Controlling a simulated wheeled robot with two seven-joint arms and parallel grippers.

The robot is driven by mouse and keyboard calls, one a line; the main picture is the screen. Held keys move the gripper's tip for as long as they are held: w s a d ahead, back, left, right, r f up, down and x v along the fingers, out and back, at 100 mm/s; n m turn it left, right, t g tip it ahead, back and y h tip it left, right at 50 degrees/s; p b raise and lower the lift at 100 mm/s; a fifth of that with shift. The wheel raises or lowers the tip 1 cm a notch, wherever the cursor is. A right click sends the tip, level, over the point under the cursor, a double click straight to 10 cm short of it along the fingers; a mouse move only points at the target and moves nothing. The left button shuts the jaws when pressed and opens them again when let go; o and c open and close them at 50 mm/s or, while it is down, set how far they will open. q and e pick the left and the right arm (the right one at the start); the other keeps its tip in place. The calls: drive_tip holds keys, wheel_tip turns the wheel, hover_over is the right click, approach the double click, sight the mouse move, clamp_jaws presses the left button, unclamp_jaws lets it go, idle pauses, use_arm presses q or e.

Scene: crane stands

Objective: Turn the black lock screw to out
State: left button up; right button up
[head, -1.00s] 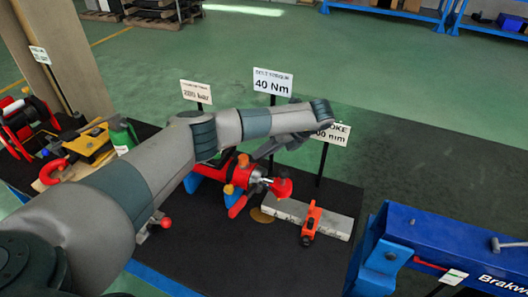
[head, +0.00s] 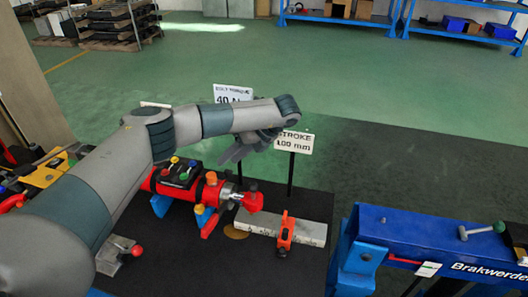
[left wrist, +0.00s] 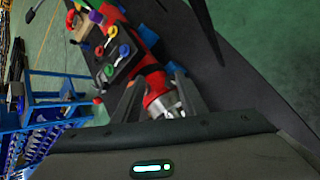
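A red cylinder unit (head: 211,191) lies on the black mat, with a silver rod and a red end piece (head: 250,201) at its right. A small dark knob (head: 253,187) stands on the end piece; I cannot tell whether it is the black lock screw. An orange slider (head: 286,231) sits on a grey bar to the right. My left gripper (head: 243,150) hangs above and behind the end piece. In the left wrist view its fingers (left wrist: 160,96) are apart, with the silver part (left wrist: 163,106) beyond and between them. My right gripper is out of view.
A black block with coloured knobs (head: 180,172) sits on the cylinder. Signs on posts, including the stroke sign (head: 294,143), stand behind. A blue press beam (head: 430,236) is at the right. The mat in front of the bar is clear.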

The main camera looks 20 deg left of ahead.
use_arm(q)
drive_tip(key=d+r+b, duration=0.1)
drive_tip(key=d+r, duration=0.2)
drive_tip(key=d, duration=0.2)
drive_tip(key=s+d+r+b, duration=0.1)
drive_tip(key=d+r, duration=0.2)
drive_tip(key=d, duration=0.3)
drive_tip(key=shift+r+b, duration=0.2)
drive_tip(key=shift+b, duration=0.15)
drive_tip(key=shift+s, duration=0.1)
